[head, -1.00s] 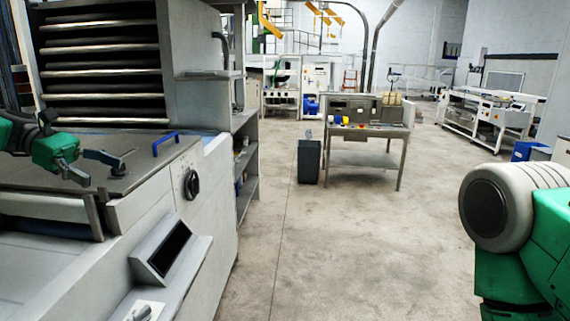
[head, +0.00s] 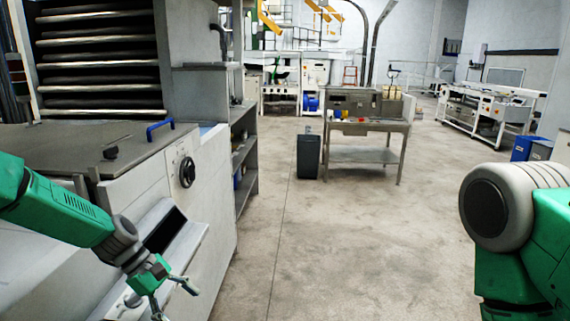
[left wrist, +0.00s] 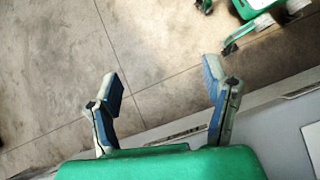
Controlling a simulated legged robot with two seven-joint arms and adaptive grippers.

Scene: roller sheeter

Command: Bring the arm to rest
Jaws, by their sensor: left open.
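My left arm comes in from the left in the head view, reaching down and to the right. Its gripper (head: 174,299) is in front of the roller sheeter's (head: 205,215) white front, near the sloped control panel, and partly cut by the lower picture edge. In the left wrist view the two fingers (left wrist: 163,100) stand wide apart with nothing between them. Bare concrete floor shows beyond them. The right gripper is out of view; only my green and white right arm shows at the right edge of the head view.
The machine's metal lid (head: 85,148) with a blue handle (head: 160,126) is at the left. A steel workbench (head: 362,130) and a dark bin (head: 309,156) stand farther back. The concrete floor (head: 330,250) in the middle is clear.

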